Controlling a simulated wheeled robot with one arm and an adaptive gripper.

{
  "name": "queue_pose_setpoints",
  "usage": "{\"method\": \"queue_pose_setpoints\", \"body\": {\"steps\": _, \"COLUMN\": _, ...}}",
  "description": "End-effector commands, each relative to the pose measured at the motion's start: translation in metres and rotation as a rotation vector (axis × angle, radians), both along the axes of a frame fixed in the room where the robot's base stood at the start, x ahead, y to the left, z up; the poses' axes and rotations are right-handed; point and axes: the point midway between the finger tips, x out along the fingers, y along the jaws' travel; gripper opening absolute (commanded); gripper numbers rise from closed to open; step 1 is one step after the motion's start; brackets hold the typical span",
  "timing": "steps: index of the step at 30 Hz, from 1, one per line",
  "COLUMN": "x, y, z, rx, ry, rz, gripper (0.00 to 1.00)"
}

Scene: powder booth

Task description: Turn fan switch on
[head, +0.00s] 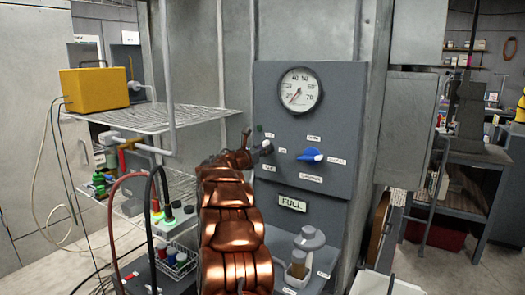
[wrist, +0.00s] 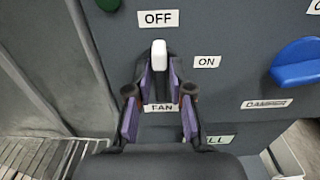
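The fan switch (wrist: 158,52) is a small white-tipped lever on the grey control panel (head: 340,105). In the wrist view it points up toward the OFF label (wrist: 159,18); the ON label (wrist: 207,62) is to its right and the FAN label (wrist: 161,107) below. My gripper (wrist: 160,72) is open, with its two purple-padded fingers on either side of the lever's lower part. I cannot tell whether either finger touches it. In the head view my gripper (head: 256,149) is at the panel's left side and largely hides the switch.
A blue damper knob (head: 311,155) sits right of the switch, with a pressure gauge (head: 300,90) above. A green round part (wrist: 108,4) is at the upper left in the wrist view. A wire shelf (head: 165,120) with a yellow box (head: 93,89) stands left of my arm.

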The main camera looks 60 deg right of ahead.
Motion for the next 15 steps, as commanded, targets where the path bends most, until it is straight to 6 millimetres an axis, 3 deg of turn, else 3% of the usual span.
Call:
{"method": "queue_pose_setpoints", "body": {"steps": 5, "x": 0.0, "y": 0.0, "z": -0.0001, "rx": 0.0, "ry": 0.0, "rz": 0.0, "gripper": 0.0}}
{"method": "queue_pose_setpoints", "body": {"steps": 15, "x": 0.0, "y": 0.0008, "z": -0.0008, "rx": 0.0, "ry": -0.005, "rz": 0.0, "gripper": 0.0}}
